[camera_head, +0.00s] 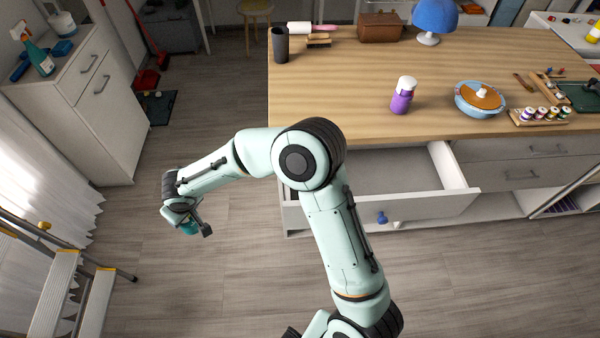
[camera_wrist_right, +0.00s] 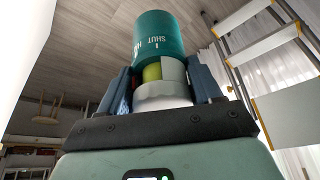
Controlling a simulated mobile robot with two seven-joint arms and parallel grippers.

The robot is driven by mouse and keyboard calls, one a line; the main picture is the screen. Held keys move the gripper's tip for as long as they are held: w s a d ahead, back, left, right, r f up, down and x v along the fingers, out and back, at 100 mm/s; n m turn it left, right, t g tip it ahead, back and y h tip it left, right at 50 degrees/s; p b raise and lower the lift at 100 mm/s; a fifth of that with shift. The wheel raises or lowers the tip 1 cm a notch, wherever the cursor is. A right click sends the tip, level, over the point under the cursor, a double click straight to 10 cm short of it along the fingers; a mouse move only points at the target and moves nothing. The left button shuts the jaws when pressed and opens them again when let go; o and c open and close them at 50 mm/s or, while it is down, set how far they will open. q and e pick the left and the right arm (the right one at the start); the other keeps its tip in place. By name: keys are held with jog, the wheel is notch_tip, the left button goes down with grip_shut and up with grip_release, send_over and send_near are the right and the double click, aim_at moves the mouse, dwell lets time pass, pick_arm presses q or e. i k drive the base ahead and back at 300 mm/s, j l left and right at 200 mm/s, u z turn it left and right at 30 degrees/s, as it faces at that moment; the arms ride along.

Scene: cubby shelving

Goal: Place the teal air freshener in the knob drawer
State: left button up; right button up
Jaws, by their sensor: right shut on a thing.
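The teal air freshener (camera_wrist_right: 158,36) is between the two fingers of my right gripper (camera_wrist_right: 165,85), gripped around its pale lower part in the right wrist view. In the head view, its teal part (camera_head: 189,228) shows at my right gripper (camera_head: 195,222), which is held out left of the counter, over open floor. The knob drawer (camera_head: 440,206) is pulled open below the counter, with a blue knob on its front. My right arm covers its left part; the visible inside looks empty. My left gripper is not in view.
Closed grey drawers (camera_head: 530,174) are right of the open one. A stepladder (camera_head: 75,290) is at lower left and a white cabinet (camera_head: 100,115) at upper left.

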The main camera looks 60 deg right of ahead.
aim_at(369, 192)
jog(key=k+z, duration=0.1)
jog(key=k, duration=0.8)
